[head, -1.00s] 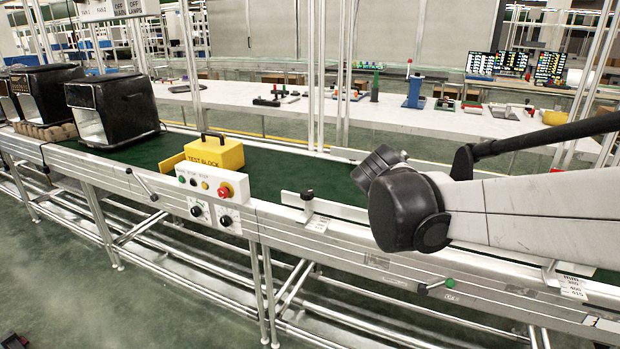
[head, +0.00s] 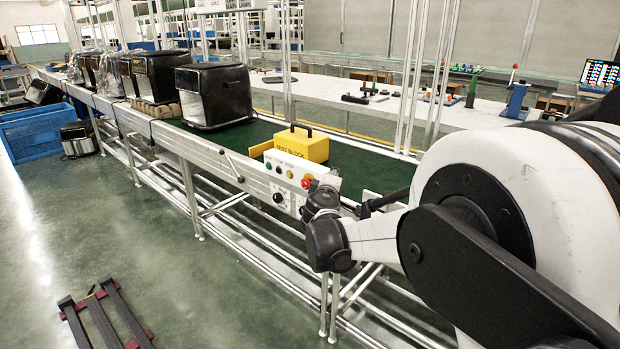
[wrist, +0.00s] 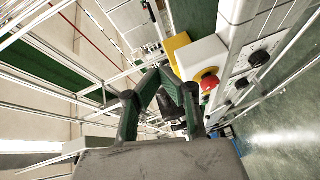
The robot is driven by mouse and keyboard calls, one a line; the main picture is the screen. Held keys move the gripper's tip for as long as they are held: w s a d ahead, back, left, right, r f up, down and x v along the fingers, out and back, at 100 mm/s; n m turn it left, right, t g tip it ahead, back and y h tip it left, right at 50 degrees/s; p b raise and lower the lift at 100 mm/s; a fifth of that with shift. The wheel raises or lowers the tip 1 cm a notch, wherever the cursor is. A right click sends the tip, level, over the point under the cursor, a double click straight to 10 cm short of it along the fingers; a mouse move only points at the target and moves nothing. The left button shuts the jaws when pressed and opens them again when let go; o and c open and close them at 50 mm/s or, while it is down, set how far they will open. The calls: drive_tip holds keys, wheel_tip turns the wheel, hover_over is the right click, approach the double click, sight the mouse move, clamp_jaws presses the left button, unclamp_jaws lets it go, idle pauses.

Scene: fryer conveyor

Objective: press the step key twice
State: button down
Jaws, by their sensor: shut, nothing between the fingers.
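The control box (head: 285,178) is mounted on the near side of the conveyor. Its face carries a row of small buttons (head: 279,170), one green, and a red mushroom button (head: 307,182); the lettering above them is too small to read surely, so I cannot tell which is the step key. In the wrist view the red button (wrist: 208,80) is right of my gripper (wrist: 163,76); the small buttons are not clear there. My gripper is shut and empty, apart from the box. In the head view its fingers are not clearly distinguishable near the wrist.
A yellow test block (head: 302,146) sits on the green belt behind the box. Black fryers (head: 214,95) stand farther left on the conveyor. Dark knobs (head: 278,197) sit below the buttons. A blue crate (head: 40,132) and a low frame (head: 105,318) are on the floor.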

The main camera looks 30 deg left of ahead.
drive_tip(key=s+a+f+n+y, duration=0.2)
drive_tip(key=s+a+f, duration=0.2)
drive_tip(key=a, duration=0.4)
drive_tip(key=s+a+f+n+y, duration=0.2)
drive_tip(key=s+a+f+n, duration=0.1)
drive_tip(key=a, duration=0.5)
drive_tip(key=shift+s+f+g, duration=0.4)
drive_tip(key=shift+s+f, duration=0.15)
drive_tip(key=shift+f, duration=0.15)
drive_tip(key=b, duration=0.3)
approach(289, 175)
drive_tip(key=w+a, duration=0.5)
drive_tip(key=a, duration=0.1)
drive_tip(key=shift+w+d+f, duration=0.15)
drive_tip(key=shift+w+d, duration=0.1)
